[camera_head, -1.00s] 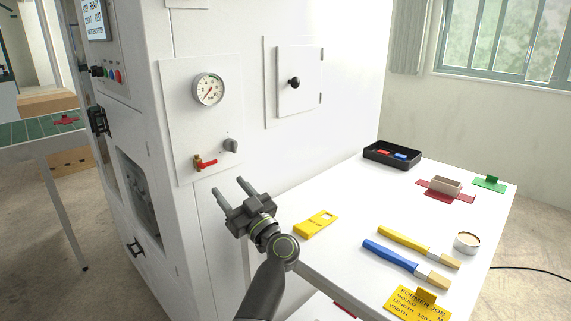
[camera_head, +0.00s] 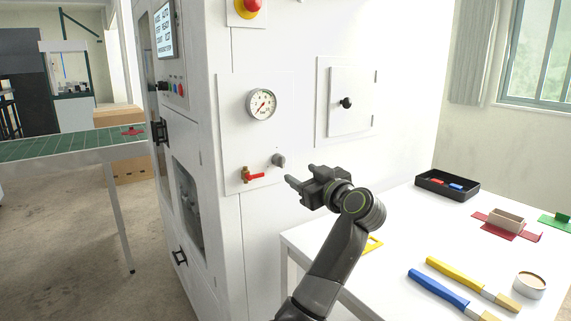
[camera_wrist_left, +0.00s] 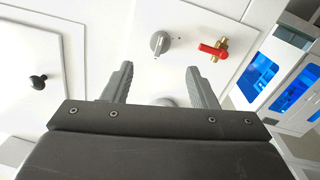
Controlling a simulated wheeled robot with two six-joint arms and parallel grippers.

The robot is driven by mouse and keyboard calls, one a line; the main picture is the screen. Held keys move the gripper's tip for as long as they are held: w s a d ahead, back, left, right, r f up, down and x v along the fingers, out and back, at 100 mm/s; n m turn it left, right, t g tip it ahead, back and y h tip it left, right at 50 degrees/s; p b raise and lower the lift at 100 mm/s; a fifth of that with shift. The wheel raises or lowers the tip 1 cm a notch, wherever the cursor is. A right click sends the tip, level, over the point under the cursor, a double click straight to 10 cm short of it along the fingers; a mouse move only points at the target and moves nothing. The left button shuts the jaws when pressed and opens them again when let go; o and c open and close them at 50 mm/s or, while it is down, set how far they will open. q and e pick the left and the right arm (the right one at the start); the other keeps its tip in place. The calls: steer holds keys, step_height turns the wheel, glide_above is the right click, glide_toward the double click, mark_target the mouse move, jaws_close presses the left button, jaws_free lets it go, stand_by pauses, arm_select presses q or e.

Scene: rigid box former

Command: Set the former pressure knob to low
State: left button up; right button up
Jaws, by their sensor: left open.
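The grey pressure knob (camera_head: 278,160) sits on the white panel of the machine, below the round gauge (camera_head: 262,104) and right of a red-handled brass valve (camera_head: 253,175). My left gripper (camera_head: 300,176) is open and empty, just right of and below the knob in the head view. In the left wrist view the knob (camera_wrist_left: 160,43) shows beyond the fingertips, roughly between them and apart from them. The red valve handle (camera_wrist_left: 212,51) is right of it there. The left gripper (camera_wrist_left: 159,70) shows both fingers spread. My right gripper is not in view.
A small door with a black knob (camera_head: 346,103) is right of the gauge. The white table (camera_head: 400,225) holds a black tray (camera_head: 446,186), a yellow-handled brush (camera_head: 460,276), a blue-handled brush (camera_head: 440,289) and a tin (camera_head: 529,284). A red emergency button (camera_head: 250,5) is above.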

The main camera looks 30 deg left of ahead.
mark_target(283, 163)
arm_select(q)
steer(key=x, duration=0.9)
steer(key=shift+w+a, duration=0.15)
steer(key=shift+c, duration=0.4)
